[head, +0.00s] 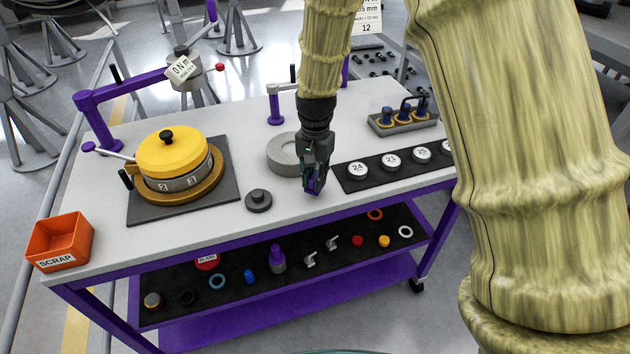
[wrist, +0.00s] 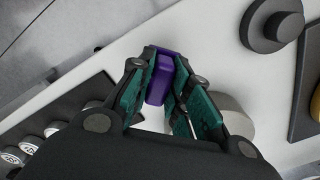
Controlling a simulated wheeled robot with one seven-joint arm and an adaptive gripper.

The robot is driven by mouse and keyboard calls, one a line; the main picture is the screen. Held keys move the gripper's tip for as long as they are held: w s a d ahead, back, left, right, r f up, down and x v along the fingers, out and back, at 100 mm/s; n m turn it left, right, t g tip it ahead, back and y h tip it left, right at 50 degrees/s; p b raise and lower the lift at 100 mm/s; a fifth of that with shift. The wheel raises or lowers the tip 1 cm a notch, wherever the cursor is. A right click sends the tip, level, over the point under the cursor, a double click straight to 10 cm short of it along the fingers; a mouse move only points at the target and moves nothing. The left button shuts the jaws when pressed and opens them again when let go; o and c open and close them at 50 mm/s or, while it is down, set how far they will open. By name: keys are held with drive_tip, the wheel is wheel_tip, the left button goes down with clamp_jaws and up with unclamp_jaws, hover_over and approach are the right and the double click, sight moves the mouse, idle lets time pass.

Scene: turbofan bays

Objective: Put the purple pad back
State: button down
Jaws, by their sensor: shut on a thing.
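The purple pad (wrist: 160,78) is a small block held between the fingertips of my gripper (wrist: 162,80) in the wrist view. In the head view my gripper (head: 313,186) hangs over the grey-white tabletop (head: 245,235), close to its front edge, with a bit of purple (head: 312,187) showing at the tips. Whether the pad touches the tabletop is hard to tell. A grey ring-like block (head: 283,155) stands just behind my gripper, and a dark round knobbed piece (head: 258,200) lies to its left.
A yellow-lidded round housing (head: 172,153) sits on a dark mat at left. An orange SCRAP bin (head: 60,242) is at the front left corner. A black strip (head: 375,176) with numbered white discs lies at right. Several small parts fill the lower shelf (head: 330,275).

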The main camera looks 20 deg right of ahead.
sight(315, 175)
drive_tip(key=shift+f, duration=1.15)
drive_tip(key=shift+f, duration=0.1)
drive_tip(key=c, duration=1.3)
unclamp_jaws()
drive_tip(key=shift+c, duration=0.2)
drive_tip(key=shift+w+d+r+b, duration=0.1)
drive_tip(key=shift+r+b, duration=0.4)
drive_tip(key=shift+r, duration=2.6)
drive_tip(key=shift+d+r+b, duration=0.1)
drive_tip(key=shift+r+b, duration=0.4)
drive_tip(key=shift+r, duration=2.55)
drive_tip(key=shift+f, duration=0.1)
